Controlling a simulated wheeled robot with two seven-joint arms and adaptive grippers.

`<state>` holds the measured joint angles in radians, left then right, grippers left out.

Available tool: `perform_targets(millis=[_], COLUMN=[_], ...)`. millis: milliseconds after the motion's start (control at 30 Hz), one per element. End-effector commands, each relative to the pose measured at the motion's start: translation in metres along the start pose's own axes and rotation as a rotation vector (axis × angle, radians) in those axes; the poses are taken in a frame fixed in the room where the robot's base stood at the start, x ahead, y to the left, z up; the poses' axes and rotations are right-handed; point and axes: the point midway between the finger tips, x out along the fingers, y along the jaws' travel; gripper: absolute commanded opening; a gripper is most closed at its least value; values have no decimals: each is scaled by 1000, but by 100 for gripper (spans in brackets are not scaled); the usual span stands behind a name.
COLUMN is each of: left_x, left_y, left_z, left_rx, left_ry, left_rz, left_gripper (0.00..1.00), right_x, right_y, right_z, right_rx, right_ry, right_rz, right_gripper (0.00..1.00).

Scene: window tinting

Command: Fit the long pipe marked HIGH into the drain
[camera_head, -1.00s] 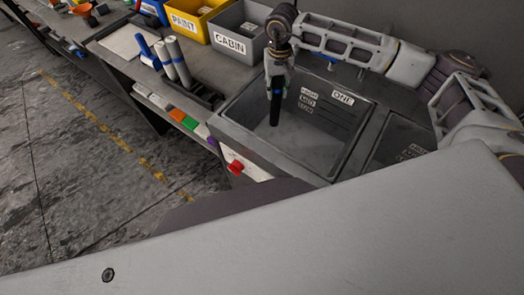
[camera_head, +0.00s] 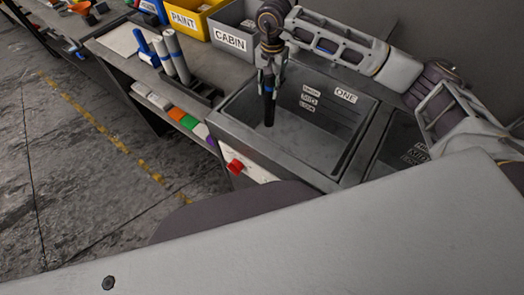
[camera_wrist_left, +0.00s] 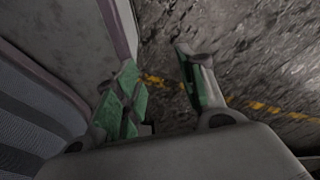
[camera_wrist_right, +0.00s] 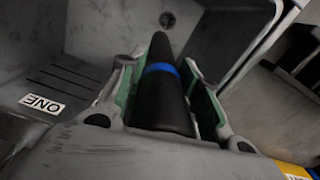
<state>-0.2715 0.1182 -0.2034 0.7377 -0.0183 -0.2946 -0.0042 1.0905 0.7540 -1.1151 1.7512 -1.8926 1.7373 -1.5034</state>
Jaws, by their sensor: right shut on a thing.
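My right gripper (camera_head: 269,74) is shut on a black pipe (camera_head: 269,108) with a blue band. It holds the pipe nearly upright in the sink basin marked ONE (camera_head: 335,150). In the right wrist view the pipe (camera_wrist_right: 161,105) lies between the green pads, its far end narrowing toward the basin floor. No HIGH mark is readable on the pipe. My left gripper (camera_wrist_left: 160,85) is open and empty above the floor in the left wrist view.
Height labels (camera_head: 310,97) are on the basin's back wall. A second basin (camera_head: 405,135) adjoins at the right. The grey CABIN bin (camera_head: 230,38), the yellow PAINT bin (camera_head: 184,20) and upright rolls (camera_head: 176,57) stand left of the sink. A red knob (camera_head: 235,166) is on the front.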

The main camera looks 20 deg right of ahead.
Motion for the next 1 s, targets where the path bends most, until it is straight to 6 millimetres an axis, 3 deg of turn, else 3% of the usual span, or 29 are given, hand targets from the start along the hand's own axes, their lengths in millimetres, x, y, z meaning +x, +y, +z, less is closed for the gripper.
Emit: perform_targets(millis=[1000], left_x=[30], left_y=[-9], left_z=[-4], left_rx=[-19], left_ry=[9], left_rz=[-11], left_gripper=[40], right_x=[37], right_y=[-6], right_z=[24], right_rx=[560], right_ry=[-1], right_rz=[-1], right_gripper=[0])
